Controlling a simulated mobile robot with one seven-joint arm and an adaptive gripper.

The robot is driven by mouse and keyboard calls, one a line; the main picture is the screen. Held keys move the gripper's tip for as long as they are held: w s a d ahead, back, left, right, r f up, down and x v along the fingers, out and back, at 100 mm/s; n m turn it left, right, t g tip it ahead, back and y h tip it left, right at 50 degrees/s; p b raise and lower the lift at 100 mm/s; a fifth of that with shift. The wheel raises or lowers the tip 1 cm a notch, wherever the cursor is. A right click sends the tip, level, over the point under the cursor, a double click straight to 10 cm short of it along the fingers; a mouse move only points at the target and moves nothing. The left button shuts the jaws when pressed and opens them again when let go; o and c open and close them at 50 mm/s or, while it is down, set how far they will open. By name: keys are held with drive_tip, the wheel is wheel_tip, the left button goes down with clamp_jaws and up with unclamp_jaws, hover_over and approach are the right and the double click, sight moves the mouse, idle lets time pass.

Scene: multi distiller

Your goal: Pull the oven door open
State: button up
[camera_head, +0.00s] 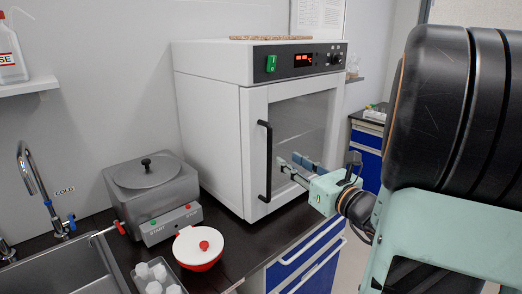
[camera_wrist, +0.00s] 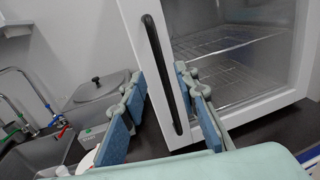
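The oven (camera_head: 212,125) is a white box cabinet on the dark counter. Its glass-windowed door (camera_head: 300,118) looks closed, flush with the body. A black vertical bar handle (camera_head: 266,165) is on the door's left side. In the wrist view the handle (camera_wrist: 165,75) stands slightly tilted between my two blue-padded fingers. My gripper (camera_head: 289,161) is open and empty in front of the door. In the head view its fingertips are just right of the handle, with a small gap. In the wrist view (camera_wrist: 158,74) neither finger clearly touches the handle. Wire racks show through the glass.
A grey lidded bath (camera_head: 148,190) and a red-and-white lidded bowl (camera_head: 198,250) stand on the counter left of the oven. A sink (camera_head: 75,275) with taps is at the far left. Blue drawers (camera_head: 308,265) are below the counter. A second blue cabinet (camera_head: 366,160) stands behind.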

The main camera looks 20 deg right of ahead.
sight(271, 149)
drive_tip(key=w, duration=0.3)
drive_tip(key=w+a, duration=0.1)
drive_tip(key=w, duration=0.6)
drive_tip(key=shift+w+a, duration=0.2)
drive_tip(key=shift+a, duration=0.15)
clamp_jaws()
